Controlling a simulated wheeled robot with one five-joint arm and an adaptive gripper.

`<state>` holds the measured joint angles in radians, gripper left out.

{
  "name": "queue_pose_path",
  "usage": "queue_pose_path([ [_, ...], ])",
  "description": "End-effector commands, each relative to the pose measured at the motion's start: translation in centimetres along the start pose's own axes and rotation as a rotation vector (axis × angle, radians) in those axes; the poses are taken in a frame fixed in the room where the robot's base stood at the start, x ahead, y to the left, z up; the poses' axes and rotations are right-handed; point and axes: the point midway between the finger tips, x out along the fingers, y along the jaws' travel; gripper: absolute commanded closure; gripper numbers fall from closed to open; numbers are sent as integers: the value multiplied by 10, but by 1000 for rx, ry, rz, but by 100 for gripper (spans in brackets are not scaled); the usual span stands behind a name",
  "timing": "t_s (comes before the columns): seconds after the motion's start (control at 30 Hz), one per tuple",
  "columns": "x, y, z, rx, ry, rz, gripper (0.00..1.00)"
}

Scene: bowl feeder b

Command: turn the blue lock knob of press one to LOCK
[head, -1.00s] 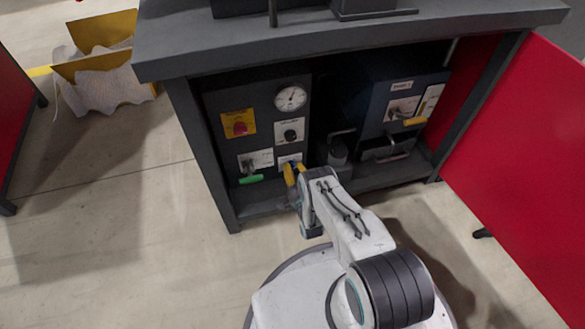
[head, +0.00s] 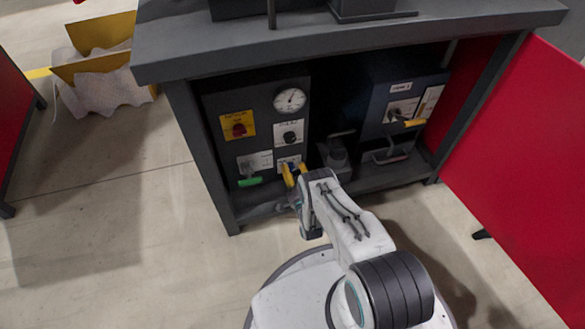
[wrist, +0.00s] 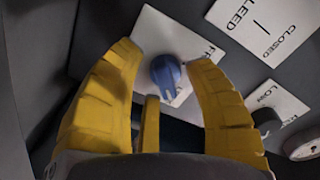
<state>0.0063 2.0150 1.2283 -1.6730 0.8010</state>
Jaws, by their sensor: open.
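The blue lock knob (wrist: 166,76) sits on a white plate (wrist: 152,30) in the wrist view. Letters starting "FR" show at the plate's right edge; the rest of the lettering is hidden by a finger. The knob's narrow end points down in the picture. My gripper (wrist: 164,58) is open, with one yellow finger on each side of the knob and gaps visible between. In the head view my gripper (head: 294,174) is low at the front of the dark panel (head: 265,105), hiding most of the knob.
The panel also carries a red knob on yellow (head: 239,126), a dial gauge (head: 290,100), a black knob (head: 290,137) and a green handle (head: 250,181). A blue box (head: 380,85) stands right. Bench legs and a red panel (head: 520,150) flank the bay.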

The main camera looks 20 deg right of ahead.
Motion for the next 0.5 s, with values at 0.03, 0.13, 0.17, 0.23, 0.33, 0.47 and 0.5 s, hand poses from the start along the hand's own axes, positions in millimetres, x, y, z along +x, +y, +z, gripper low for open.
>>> queue_pose_path([
  [0.03, 0, -1, 0, 0, -1, 0, 52],
  [0.13, 0, -3, -2, 0, -1, 0, 52],
  [0.17, 0, -4, -4, 0, -1, 0, 52],
  [0.23, 0, -8, -7, 0, -1, 0, 52],
  [0.33, 1, -16, -15, 0, 1, -2, 52],
  [0.47, 2, -29, -28, 1, 4, -6, 52],
  [0.5, 2, -34, -32, 1, 6, -7, 47],
])
